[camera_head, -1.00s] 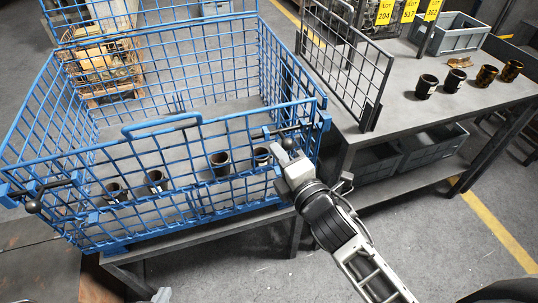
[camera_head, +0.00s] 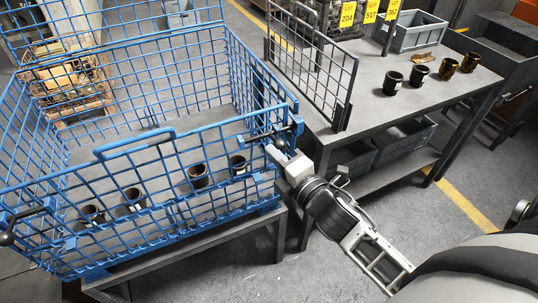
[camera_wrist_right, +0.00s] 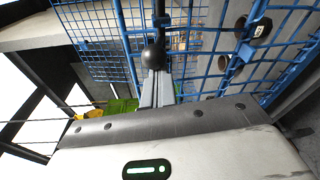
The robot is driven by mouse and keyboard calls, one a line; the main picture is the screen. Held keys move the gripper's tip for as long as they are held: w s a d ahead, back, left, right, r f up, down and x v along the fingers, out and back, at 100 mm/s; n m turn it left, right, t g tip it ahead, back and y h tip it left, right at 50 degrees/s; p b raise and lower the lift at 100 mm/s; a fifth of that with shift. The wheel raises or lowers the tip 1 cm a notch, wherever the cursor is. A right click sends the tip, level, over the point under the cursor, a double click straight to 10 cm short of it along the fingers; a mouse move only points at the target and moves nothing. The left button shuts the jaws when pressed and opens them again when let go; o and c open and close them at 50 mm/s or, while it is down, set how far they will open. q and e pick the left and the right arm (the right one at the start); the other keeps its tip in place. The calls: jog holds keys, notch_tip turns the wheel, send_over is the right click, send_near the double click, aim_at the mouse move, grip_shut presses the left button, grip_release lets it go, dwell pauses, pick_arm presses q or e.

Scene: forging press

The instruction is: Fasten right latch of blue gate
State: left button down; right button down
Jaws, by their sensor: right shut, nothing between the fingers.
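The blue gate (camera_head: 130,146) is the front mesh panel of a blue wire crate, with a raised handle bar along its top. The right latch (camera_head: 280,140), a dark rod with a ball knob, sits at the gate's right top corner beside the crate post. My right gripper (camera_head: 274,153) is shut and empty just in front of it. In the right wrist view, the black ball knob (camera_wrist_right: 153,56) shows just beyond my shut fingertips (camera_wrist_right: 158,82); whether they touch is unclear. The left latch (camera_head: 8,238) has a black knob at the left picture edge. My left gripper is not in view.
Several dark cups (camera_head: 198,175) stand inside the crate behind the gate. To the right, a grey table (camera_head: 375,110) holds a dark mesh panel (camera_head: 310,65), more cups and a grey bin (camera_head: 412,32). Open floor lies in front.

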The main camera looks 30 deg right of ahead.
jog(key=shift+d, duration=0.1)
jog(key=s+a+b, duration=0.2)
jog(key=s+a, duration=0.1)
jog(key=s, duration=0.6)
jog(key=shift+f, duration=0.1)
dwell(0.5)
jog(key=s+a+f+m+g, duration=0.2)
jog(key=f+m+g, duration=0.1)
jog(key=f+m, duration=0.5)
jog(key=s+a+f+m+g+y, duration=0.1)
jog(key=s+a+f+m+g, duration=0.2)
jog(key=f+m, duration=0.5)
jog(key=shift+f+m+g+y, duration=0.3)
jog(key=shift+f+m+g, duration=0.1)
jog(key=shift+m, duration=0.8)
